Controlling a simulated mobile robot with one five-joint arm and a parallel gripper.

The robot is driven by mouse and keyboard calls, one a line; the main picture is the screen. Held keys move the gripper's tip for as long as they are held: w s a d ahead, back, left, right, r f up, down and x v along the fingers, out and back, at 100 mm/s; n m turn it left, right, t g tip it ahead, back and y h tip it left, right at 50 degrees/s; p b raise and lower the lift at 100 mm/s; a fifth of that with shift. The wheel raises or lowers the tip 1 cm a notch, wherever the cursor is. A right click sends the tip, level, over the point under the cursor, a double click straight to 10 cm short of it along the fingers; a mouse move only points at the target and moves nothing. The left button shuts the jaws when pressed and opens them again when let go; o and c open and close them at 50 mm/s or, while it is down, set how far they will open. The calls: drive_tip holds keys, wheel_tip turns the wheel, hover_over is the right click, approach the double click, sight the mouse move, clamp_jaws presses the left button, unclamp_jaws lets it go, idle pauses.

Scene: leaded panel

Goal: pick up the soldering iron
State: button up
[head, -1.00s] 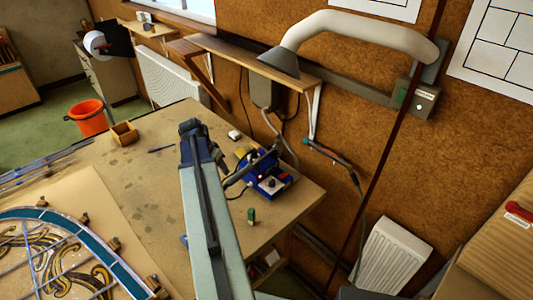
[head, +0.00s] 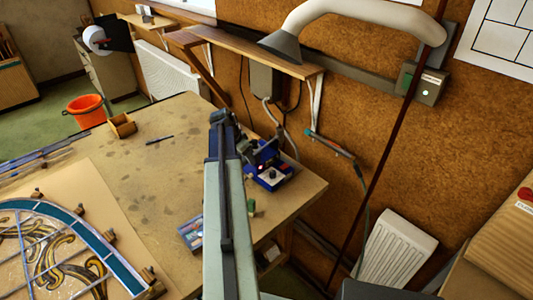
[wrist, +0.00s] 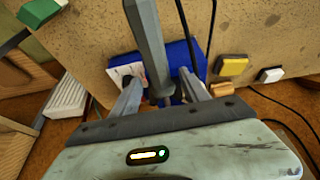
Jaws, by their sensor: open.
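The soldering iron appears to be the grey faceted handle (wrist: 149,40) in the wrist view. It stands in front of the blue soldering station, and its lower end reaches down between my fingers. My gripper (wrist: 160,82) is open, with one finger on each side of the handle's lower part; I cannot tell whether either touches it. In the head view, the blue station (head: 270,177) is on the bench's right part. My arm's dark end (head: 222,122) is just left of it and partly hides the iron's area.
The bench (head: 125,170) carries a stained-glass panel (head: 60,250) at left and a small open wooden box (head: 122,126). A green block (head: 251,207) lies near the bench's right edge. A white fume hose (head: 360,25) and a shelf (head: 255,55) are above.

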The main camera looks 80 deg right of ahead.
drive_tip(key=shift+s+d+f, duration=0.1)
drive_tip(key=shift+d+f, duration=0.1)
drive_tip(key=shift+f, duration=0.5)
drive_tip(key=shift+r, duration=0.2)
clamp_jaws()
drive_tip(key=shift+r, duration=0.1)
